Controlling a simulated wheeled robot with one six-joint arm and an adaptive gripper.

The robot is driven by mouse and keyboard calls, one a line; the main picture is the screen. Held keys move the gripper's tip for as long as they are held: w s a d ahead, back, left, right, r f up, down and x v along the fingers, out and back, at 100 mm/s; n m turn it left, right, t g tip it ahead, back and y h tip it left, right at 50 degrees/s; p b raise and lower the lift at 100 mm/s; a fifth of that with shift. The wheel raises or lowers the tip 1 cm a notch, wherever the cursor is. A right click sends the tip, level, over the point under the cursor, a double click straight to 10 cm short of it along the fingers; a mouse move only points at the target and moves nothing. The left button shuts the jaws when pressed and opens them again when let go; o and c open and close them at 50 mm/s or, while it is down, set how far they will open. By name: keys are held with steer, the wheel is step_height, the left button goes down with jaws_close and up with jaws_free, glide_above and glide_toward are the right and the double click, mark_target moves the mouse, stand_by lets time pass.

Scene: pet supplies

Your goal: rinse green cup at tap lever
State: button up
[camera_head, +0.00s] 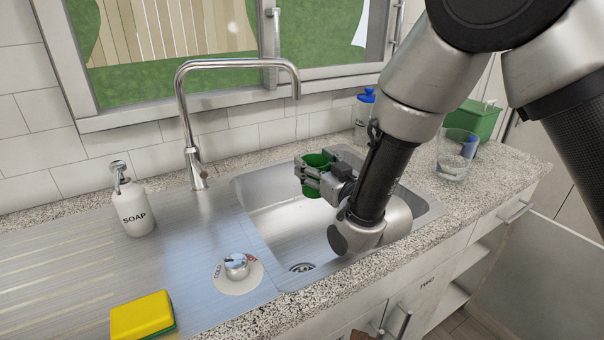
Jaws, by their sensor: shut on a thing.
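My gripper (312,178) is shut on the green cup (317,161). It holds the cup roughly upright over the sink (270,215), near the back of the basin. The cup's opening faces up, and its lower part is partly hidden by the fingers. The tall curved tap (187,115) stands behind the sink, and its spout end (296,92) is above the cup in the picture. I cannot tell clearly whether water is running. The tap lever (236,264) is a round metal knob on a pale disc marked COLD, set in front of the basin's left side, apart from my gripper.
A white soap bottle (133,208) stands left of the tap. A yellow and green sponge (142,316) lies at the front left. A clear glass (456,155), a blue-topped bottle (363,115) and a green box (470,120) stand on the counter at right. The drainboard's middle is clear.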

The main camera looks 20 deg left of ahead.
mark_target(326, 168)
steer(key=shift+s+d, duration=0.25)
steer(key=shift+d, duration=0.35)
steer(key=shift+s+d, duration=0.25)
steer(key=shift+d, duration=0.35)
steer(key=shift+s+d, duration=0.25)
steer(key=shift+d, duration=0.35)
steer(key=shift+r, duration=0.1)
steer(key=s+d+r, duration=0.2)
steer(key=d+r, duration=0.1)
steer(key=d, duration=0.1)
steer(key=shift+d+r, duration=0.3)
steer(key=shift+r, duration=0.1)
stand_by(0.4)
